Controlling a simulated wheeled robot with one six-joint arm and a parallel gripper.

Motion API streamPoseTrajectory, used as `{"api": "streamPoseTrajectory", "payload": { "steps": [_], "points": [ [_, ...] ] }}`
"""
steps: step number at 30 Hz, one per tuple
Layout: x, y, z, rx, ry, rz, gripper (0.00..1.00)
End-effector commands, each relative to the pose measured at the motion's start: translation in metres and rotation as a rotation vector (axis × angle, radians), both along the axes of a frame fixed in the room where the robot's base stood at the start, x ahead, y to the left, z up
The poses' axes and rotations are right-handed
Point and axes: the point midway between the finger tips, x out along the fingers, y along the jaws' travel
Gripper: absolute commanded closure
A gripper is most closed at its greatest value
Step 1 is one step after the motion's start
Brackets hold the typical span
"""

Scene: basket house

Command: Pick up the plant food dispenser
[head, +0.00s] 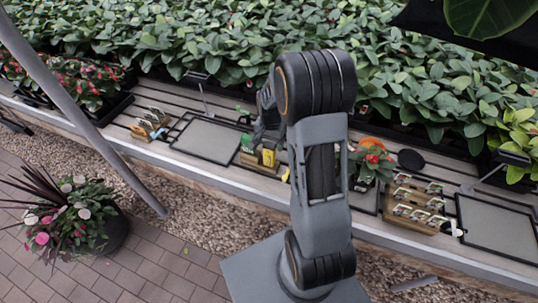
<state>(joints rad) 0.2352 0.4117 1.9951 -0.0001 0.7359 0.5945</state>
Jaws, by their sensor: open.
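In the head view, a small group of items stands on the bench just below my gripper: a green and white item (247,142) and a yellow item with a dark top (268,157). They are too small for me to tell which is the plant food dispenser. My gripper (262,141) is open, hanging down just above and between these items, and nothing shows held in it. I cannot tell whether its fingers touch either item. My arm hides part of the bench to the right of them.
A grey tray (206,140) lies left of the items, with a small rack (150,124) beyond it. A red-flowered pot plant (373,161) and a wooden rack of packets (416,205) are to the right. Dense leafy plants fill the back. A slanted pole (88,118) crosses the left side.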

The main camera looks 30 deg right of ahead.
Motion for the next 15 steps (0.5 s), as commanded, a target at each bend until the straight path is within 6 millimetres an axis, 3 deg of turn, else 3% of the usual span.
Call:
{"api": "streamPoseTrajectory", "payload": {
  "steps": [5,15],
  "points": [
    [0.0,0.0,-0.008,0.0,0.0,0.001,0.26],
    [0.004,-0.001,-0.049,0.0,0.001,0.001,0.26]
  ]
}}
